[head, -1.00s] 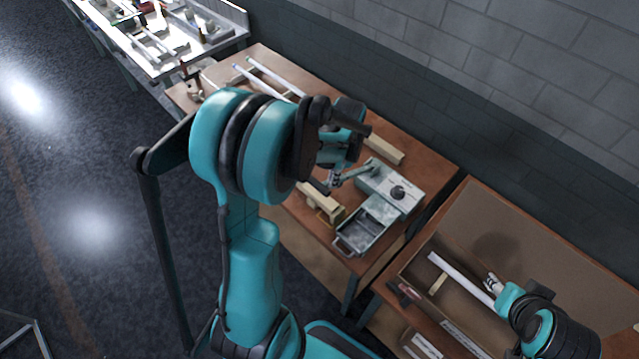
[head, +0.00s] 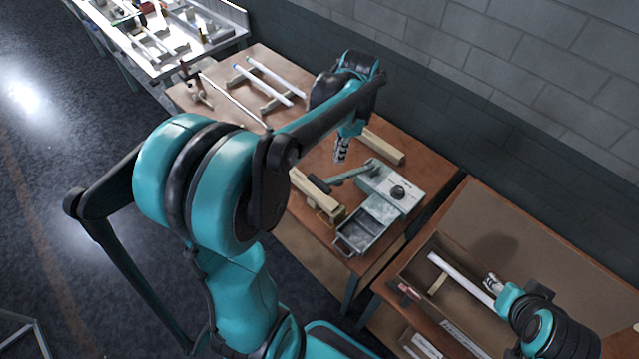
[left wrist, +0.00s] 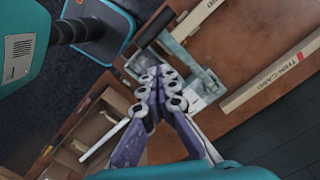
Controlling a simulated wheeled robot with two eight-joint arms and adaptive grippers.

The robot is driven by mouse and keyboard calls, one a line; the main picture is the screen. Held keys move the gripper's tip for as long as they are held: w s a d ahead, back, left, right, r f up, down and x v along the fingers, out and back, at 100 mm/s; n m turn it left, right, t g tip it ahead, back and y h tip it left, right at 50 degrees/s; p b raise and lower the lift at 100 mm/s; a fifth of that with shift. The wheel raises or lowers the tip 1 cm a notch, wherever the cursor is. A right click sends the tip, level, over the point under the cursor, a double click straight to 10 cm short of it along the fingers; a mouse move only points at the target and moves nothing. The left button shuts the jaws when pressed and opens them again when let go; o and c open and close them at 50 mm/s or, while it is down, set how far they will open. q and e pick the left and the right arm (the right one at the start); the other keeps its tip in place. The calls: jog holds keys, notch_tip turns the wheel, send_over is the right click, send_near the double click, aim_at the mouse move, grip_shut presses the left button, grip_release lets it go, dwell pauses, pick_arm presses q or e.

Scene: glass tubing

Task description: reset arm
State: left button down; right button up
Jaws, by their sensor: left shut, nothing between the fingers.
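My left gripper (head: 341,154) is shut and empty, pointing down above the middle table, just behind the lever of the grey metal device (head: 392,186). In the left wrist view its fingertips (left wrist: 160,82) meet, with the device behind them. My right gripper (head: 492,284) is low over the brown open box on the right table, close to the end of a white tube (head: 460,273). I cannot tell whether its fingers touch the tube or are shut.
Two white tubes rest on wooden supports (head: 277,103) at the back of the middle table (head: 420,160). A wooden block (head: 316,196) stands left of the device, and a wooden bar (head: 385,147) lies behind it. A metal workbench (head: 160,45) stands far left, a block wall behind.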

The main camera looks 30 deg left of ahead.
dwell(0.6)
pick_arm(q)
jog(key=s+d+f+n+t+b, duration=0.4)
jog(key=s+d+f+b, duration=0.1)
jog(key=f+b, duration=0.3)
jog(key=s+d+f+n+t+b, duration=0.4)
jog(key=s+d+f+b, duration=0.1)
jog(key=f+b, duration=0.4)
jog(key=shift+s+f+n+h+b, duration=0.15)
jog(key=shift+s+n+h+b, duration=0.25)
jog(key=shift+s+b, duration=0.5)
jog(key=shift+w, duration=0.1)
